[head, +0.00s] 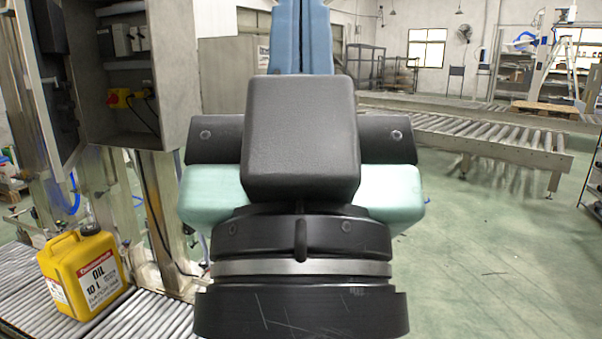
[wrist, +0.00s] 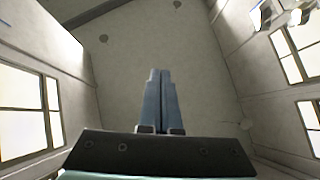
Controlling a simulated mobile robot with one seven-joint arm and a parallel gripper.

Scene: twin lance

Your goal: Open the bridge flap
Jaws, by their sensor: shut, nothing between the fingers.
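My gripper (wrist: 159,76) shows in the wrist view with its two blue fingers shut together and nothing between them. It points up at the ceiling. In the head view its blue fingers rise at the top middle, and their tips are cut off by the frame. I cannot make out the bridge flap for certain in either view. A roller conveyor (head: 480,138) runs across the right background, well apart from my gripper. My arm hides the middle of the head view.
A yellow oil can (head: 82,275) stands on a roller conveyor (head: 140,318) at the lower left. An open electrical cabinet (head: 112,85) stands above and behind it. Green floor (head: 500,250) is clear at the right. Another machine frame (head: 560,60) stands at the far right.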

